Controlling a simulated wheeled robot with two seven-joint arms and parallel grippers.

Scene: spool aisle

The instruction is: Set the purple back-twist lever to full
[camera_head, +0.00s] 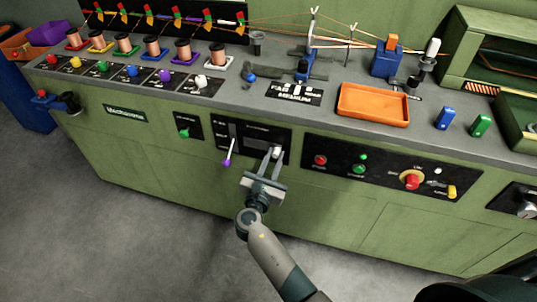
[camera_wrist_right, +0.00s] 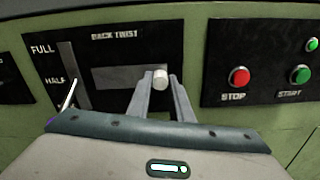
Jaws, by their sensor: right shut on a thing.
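The purple back-twist lever (camera_head: 227,162) sticks out of a vertical slot at the left of the black BACK TWIST panel (camera_head: 231,133) on the bench front. In the right wrist view its pale shaft (camera_wrist_right: 68,97) leaves the slot near the HALF label and slants down; its exact setting is hard to tell. FULL is marked at the slot's top. My right gripper (camera_head: 270,160) is to the right of the lever, apart from it. Its fingers (camera_wrist_right: 160,85) are shut on a white knob (camera_wrist_right: 159,77) at the right end of the panel's grey strip. My left gripper is not in view.
Right of the panel are a red STOP button (camera_wrist_right: 240,77) and a green START button (camera_wrist_right: 300,74). A panel with a green knob (camera_head: 184,133) is on the left. An orange tray (camera_head: 373,117) stands on the bench. The floor in front is clear.

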